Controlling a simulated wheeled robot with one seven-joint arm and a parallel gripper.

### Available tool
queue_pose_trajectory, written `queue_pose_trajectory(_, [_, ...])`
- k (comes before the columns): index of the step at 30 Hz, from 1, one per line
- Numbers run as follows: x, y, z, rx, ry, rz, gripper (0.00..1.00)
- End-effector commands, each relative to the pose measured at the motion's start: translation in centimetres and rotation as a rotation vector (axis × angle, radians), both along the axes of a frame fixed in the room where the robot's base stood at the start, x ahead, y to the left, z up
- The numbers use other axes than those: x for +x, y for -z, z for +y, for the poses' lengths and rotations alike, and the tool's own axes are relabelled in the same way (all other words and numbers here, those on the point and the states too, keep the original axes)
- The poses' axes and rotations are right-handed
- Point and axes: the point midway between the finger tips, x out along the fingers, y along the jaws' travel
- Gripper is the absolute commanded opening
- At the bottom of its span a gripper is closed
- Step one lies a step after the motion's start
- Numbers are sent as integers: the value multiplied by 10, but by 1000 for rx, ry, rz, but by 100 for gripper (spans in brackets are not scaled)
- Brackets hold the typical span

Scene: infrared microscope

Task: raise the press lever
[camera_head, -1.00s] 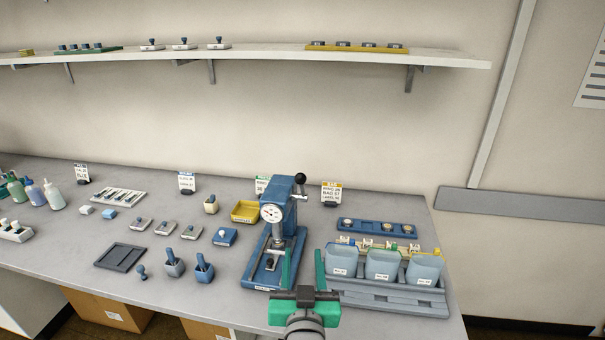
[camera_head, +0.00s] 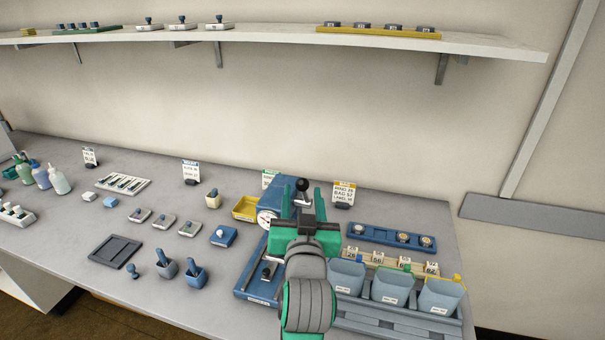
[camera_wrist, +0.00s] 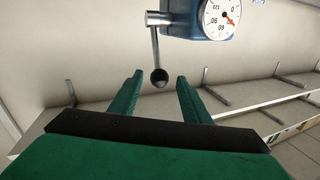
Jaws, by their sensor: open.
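The blue press (camera_head: 272,208) stands on the bench, partly hidden behind my gripper in the head view. Its dial and blue head (camera_wrist: 206,20) show at the top of the wrist view. The press lever (camera_wrist: 155,48) is a metal rod ending in a black ball knob (camera_wrist: 159,77); in the wrist view it hangs downward in the picture, with the knob between the fingertips. The knob also shows in the head view (camera_head: 302,184). My green gripper (camera_head: 302,200) is open, with its fingers on either side of the knob. I cannot tell whether they touch it.
Grey bins (camera_head: 393,285) stand right of the press, with a blue tray (camera_head: 375,236) behind them. A yellow tray (camera_head: 245,209) is left of the press. A wall shelf (camera_head: 390,42) runs above the bench. Small blue holders (camera_head: 195,275) stand left of the press base.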

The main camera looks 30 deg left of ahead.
Motion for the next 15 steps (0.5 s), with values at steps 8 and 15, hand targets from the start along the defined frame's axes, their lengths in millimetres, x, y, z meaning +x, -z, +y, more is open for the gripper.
queue_pose_trajectory(8, [43,0,26,2,0,1,43])
queue_pose_trajectory(15, [65,0,44,0,-6,-1,43])
